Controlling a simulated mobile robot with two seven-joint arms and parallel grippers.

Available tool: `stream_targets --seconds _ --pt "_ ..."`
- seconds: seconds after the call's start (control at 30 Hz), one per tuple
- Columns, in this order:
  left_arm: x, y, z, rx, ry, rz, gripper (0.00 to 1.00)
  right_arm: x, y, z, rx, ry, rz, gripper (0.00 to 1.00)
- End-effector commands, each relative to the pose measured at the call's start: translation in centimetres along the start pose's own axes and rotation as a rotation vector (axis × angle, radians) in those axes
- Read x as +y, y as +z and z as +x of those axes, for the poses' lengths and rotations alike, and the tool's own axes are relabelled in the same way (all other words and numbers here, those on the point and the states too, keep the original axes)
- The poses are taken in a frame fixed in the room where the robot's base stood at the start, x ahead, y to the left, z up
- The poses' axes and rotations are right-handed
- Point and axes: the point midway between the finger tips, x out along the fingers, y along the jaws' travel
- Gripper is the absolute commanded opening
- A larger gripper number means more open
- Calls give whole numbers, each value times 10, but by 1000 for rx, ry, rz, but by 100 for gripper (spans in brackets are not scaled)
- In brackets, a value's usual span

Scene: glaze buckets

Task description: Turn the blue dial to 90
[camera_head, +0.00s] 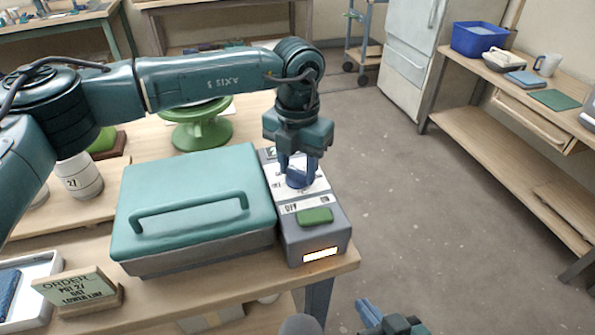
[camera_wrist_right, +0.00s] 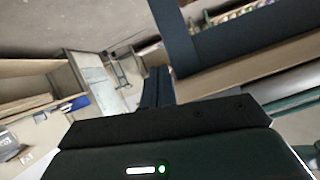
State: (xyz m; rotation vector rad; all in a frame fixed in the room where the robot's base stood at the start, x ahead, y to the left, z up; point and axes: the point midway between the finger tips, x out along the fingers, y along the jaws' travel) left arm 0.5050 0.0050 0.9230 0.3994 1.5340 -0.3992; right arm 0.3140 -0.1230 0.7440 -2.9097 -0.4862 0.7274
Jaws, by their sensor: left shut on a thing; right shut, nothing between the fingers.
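The blue dial (camera_head: 298,182) sits on the white top panel of a grey control box (camera_head: 318,240), right of the teal-lidded kiln. My left gripper (camera_head: 297,165) points straight down over it and is shut on the dial. The fingers hide much of the dial and its scale, so its reading cannot be told. An OFF label (camera_head: 291,208) shows on the panel in front of the dial. My right gripper (camera_head: 368,312) is low in the head view, away from the box. In the right wrist view its fingers (camera_wrist_right: 156,88) are shut with nothing between them.
A green button (camera_head: 315,216) and a lit strip (camera_head: 320,254) are at the box's front. The kiln lid (camera_head: 195,190) with its handle is close on the left. An order sign (camera_head: 78,288) stands at the table's front left. The floor right of the table is clear.

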Motion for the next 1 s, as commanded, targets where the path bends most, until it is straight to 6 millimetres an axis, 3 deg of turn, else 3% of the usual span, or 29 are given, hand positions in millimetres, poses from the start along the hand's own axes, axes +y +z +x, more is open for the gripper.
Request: stream_targets --seconds 0.6,1.0 --pt "0 0 0 -1 0 546 17 10 -2 -12 83 29 -26 0" --pt "0 0 0 -2 0 723 17 10 0 -15 90 30 -30 0"
